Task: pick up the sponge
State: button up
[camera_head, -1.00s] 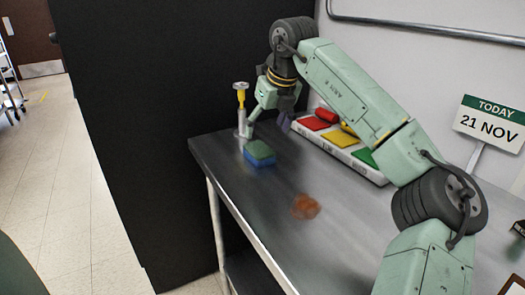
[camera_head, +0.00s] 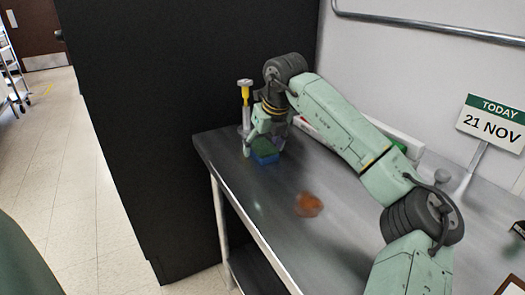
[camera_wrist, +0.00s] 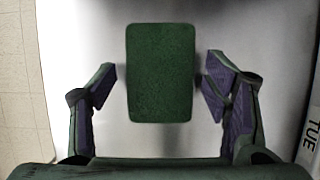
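The sponge (camera_head: 264,152) is a block with a green top and a blue lower part, lying on the steel table near its far left end. My gripper (camera_head: 262,140) is right over it in the head view and hides part of it. In the wrist view the green top of the sponge (camera_wrist: 161,72) lies between the two purple-padded fingers of my gripper (camera_wrist: 160,85). The fingers are open, with a gap on each side of the sponge.
A white tray (camera_head: 405,142) is partly hidden behind my arm. A date sign (camera_head: 492,120) stands at right.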

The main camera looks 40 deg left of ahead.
aim_at(259, 144)
jog(key=c, duration=0.6)
jog(key=shift+r+b, duration=0.3)
jog(key=shift+r, duration=0.5)
jog(key=shift+s+r+b, duration=0.2)
jog(key=shift+r+b, duration=0.2)
jog(key=shift+r, duration=0.6)
jog(key=s+a+b, duration=0.1)
jog(key=s, duration=0.4)
jog(key=s+a+r+b, duration=0.1)
jog(key=s, duration=0.4)
jog(key=s+a+b, duration=0.1)
jog(key=s, duration=0.4)
jog(key=shift+s+a+r+b, duration=0.15)
jog(key=shift+a+r+b, duration=0.1)
jog(key=shift+a+b, duration=0.1)
jog(key=shift+o, duration=0.6)
jog(key=shift+d, duration=0.1)
jog(key=c, duration=0.5)
